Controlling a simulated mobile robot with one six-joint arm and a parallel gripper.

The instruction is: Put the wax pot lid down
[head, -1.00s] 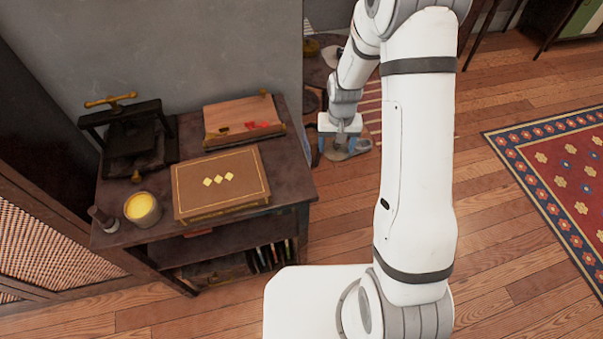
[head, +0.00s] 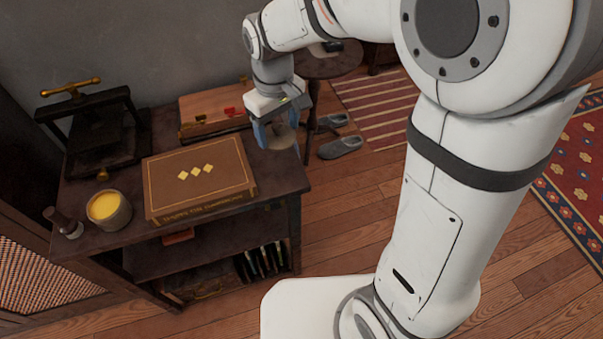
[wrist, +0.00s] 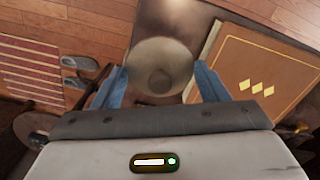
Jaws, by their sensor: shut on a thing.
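The wax pot lid is a round, grey-beige disc with a knob, in the middle of the wrist view (wrist: 160,56). It also shows in the head view (head: 279,137). My gripper (head: 282,131) is shut on it, with a blue finger on either side. The lid is over the right end of the dark desk (head: 280,176), to the right of the brown book (head: 200,180). I cannot tell whether it touches the desktop. The open wax pot (head: 109,211), with yellow wax inside, stands at the desk's front left.
A wooden box (head: 205,115) with red items stands behind the book. A dark press (head: 100,130) is at the back left, and a stamp (head: 64,222) stands left of the pot. Some bare desktop shows right of the book. A round table (head: 333,60) and slippers (head: 340,147) are beyond.

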